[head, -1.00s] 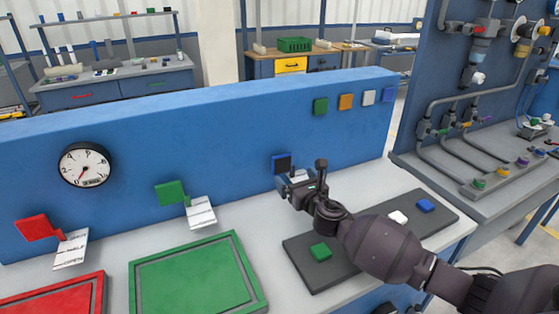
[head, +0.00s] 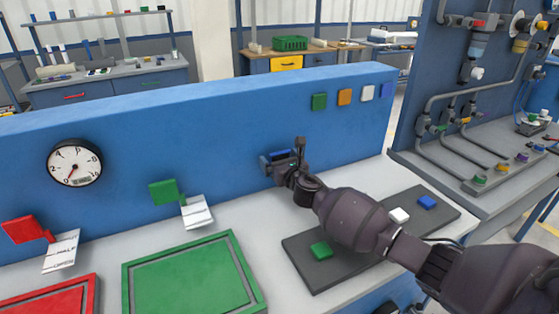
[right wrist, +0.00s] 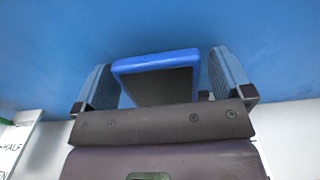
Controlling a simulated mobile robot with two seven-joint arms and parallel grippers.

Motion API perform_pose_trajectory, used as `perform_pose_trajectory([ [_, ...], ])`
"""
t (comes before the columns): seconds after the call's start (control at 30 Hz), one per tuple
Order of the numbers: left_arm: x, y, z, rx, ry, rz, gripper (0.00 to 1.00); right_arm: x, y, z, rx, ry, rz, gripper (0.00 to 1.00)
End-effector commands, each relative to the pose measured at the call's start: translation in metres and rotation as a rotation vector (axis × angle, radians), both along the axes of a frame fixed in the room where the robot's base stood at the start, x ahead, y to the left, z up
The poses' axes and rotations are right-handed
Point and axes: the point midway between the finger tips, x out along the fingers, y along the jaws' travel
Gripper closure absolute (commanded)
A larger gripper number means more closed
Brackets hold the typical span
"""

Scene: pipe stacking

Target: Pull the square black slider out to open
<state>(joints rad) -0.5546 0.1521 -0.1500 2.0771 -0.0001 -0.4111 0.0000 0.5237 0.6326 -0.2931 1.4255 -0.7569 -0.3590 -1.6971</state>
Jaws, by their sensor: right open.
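The square black slider (head: 277,155) is on the front of the blue wall panel, mostly hidden behind my right gripper (head: 284,164) in the head view. In the right wrist view the slider (right wrist: 157,66) shows a blue rim and a dark face. The open fingers of my right gripper (right wrist: 163,84) stand on either side of it. A gap shows between the slider and each finger. My left gripper is not in view.
A dark grey plate (head: 326,272) with green, white and blue blocks lies below my right arm. Green (head: 163,191) and red (head: 24,229) levers and a dial gauge (head: 74,163) are on the wall to the left. Coloured squares sit higher right.

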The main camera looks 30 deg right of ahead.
Motion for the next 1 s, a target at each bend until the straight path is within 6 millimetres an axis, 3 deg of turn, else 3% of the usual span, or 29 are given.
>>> perform_pose_trajectory([
  [0.07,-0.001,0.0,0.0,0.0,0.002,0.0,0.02,0.0,0.0,0.0,0.0,0.0,0.0,0.02],
  [0.53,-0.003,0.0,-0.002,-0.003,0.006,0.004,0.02,0.0,0.0,0.0,0.0,0.0,0.0,0.7],
  [0.73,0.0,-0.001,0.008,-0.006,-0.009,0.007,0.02,-0.011,0.001,0.003,0.001,-0.002,0.001,0.7],
  [1.0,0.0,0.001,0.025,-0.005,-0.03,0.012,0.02,-0.054,0.003,0.005,0.0,-0.003,0.001,0.7],
])
